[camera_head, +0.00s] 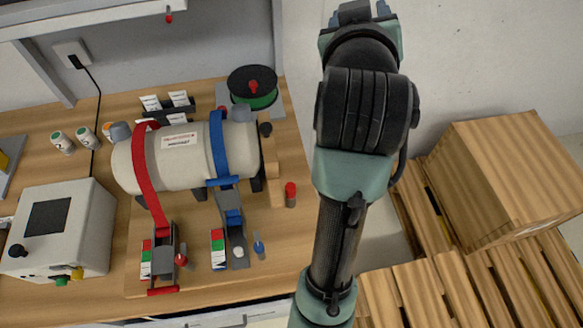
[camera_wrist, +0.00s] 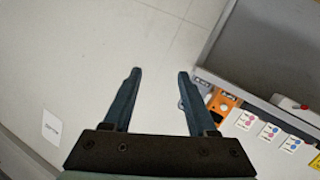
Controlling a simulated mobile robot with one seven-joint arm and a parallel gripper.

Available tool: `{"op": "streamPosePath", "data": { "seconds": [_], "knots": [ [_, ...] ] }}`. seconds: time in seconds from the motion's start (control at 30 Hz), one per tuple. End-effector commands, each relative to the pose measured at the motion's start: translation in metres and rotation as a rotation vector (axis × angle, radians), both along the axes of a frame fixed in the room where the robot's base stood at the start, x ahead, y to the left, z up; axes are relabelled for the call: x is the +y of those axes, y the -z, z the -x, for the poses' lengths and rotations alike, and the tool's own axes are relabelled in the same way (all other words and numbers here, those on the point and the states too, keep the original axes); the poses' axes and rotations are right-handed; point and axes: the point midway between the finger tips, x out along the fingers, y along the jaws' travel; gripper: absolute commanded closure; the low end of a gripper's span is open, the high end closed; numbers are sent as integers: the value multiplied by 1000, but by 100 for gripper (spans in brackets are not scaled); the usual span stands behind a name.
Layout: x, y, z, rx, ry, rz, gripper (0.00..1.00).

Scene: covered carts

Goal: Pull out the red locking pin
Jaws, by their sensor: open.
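A small red-headed pin (camera_head: 181,259) stands beside the buckle at the lower end of the red strap (camera_head: 147,170). A matching blue-headed pin (camera_head: 258,244) stands beside the buckle of the blue strap (camera_head: 219,150). Both straps run over a pale cylindrical tank (camera_head: 178,160) on the wooden bench. My gripper (camera_wrist: 158,75) is open and empty, with bare floor between its fingers in the wrist view. In the head view my arm rises right of the bench, well away from the red pin, and hides most of the gripper.
A white control box (camera_head: 62,230) stands at the left of the bench. A red-capped item (camera_head: 290,194) and a green spool (camera_head: 253,88) are near its right end. The wrist view shows an orange object (camera_wrist: 222,105) beside cards.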

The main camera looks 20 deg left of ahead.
Motion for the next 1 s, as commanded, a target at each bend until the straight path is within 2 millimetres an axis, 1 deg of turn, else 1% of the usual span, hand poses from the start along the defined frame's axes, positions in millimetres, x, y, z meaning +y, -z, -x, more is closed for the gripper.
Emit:
{"op": "streamPosePath", "data": {
  "seconds": [0.03, 0.07, 0.17, 0.2, 0.27, 0.3, 0.37, 0.4, 0.5, 0.6, 0.63, 0.7, 0.8, 1.0],
  "knots": [
    [12, -6, -3, 53, -42, 60, 42],
    [20, -1, -4, 86, -72, 104, 42],
    [51, 27, -3, 216, -219, 296, 42],
    [63, 44, 1, 274, -296, 391, 42],
    [78, 72, 10, 351, -417, 532, 42],
    [85, 91, 17, 398, -500, 624, 42],
    [91, 119, 29, 466, -630, 760, 42],
    [92, 137, 38, 508, -718, 844, 42],
    [86, 177, 61, 605, -926, 1024, 42],
    [74, 205, 81, 681, -1099, 1149, 42],
    [70, 211, 86, 700, -1143, 1176, 42],
    [62, 222, 95, 733, -1221, 1222, 42],
    [55, 230, 103, 762, -1292, 1259, 42],
    [52, 234, 107, 774, -1328, 1276, 42]
  ]
}}
